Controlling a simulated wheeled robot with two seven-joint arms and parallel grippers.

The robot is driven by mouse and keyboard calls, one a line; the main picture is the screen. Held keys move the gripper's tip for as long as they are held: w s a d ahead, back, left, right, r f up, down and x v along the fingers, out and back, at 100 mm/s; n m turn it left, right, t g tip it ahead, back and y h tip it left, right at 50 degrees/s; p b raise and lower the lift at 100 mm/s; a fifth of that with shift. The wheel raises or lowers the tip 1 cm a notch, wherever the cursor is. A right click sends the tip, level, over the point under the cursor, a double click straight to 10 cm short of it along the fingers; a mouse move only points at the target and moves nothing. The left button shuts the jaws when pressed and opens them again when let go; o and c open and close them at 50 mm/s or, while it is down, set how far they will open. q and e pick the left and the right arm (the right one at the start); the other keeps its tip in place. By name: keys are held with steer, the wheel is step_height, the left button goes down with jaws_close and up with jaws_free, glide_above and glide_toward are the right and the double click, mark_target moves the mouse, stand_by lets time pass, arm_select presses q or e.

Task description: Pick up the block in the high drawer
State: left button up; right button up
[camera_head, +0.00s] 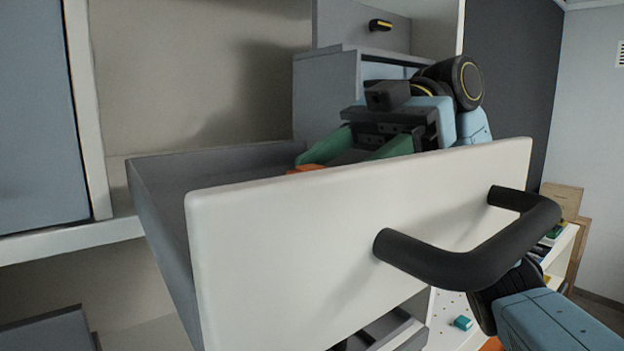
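An orange block (322,151) lies in the open high drawer, partly hidden by the drawer's white front (300,245) and a green finger. My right gripper (345,156) reaches over the drawer from the right, its two green fingers pointing down into it. The fingers are spread apart, with a grey gap showing between them. The block is close against the left finger; whether they touch I cannot tell. The fingertips are partly hidden behind the drawer front. My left gripper is not in view.
A thick black handle (455,262) juts from the drawer front. A grey cabinet box (325,98) stands behind the drawer. Below right is a white perforated surface with a small blue block (463,322). A cardboard box (562,200) sits on a shelf at the right.

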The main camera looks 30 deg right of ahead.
steer(key=shift+x, duration=1.25)
steer(key=shift+d, duration=0.1)
steer(key=c, duration=1)
steer(key=shift+r, duration=0.1)
steer(key=shift+c, duration=0.2)
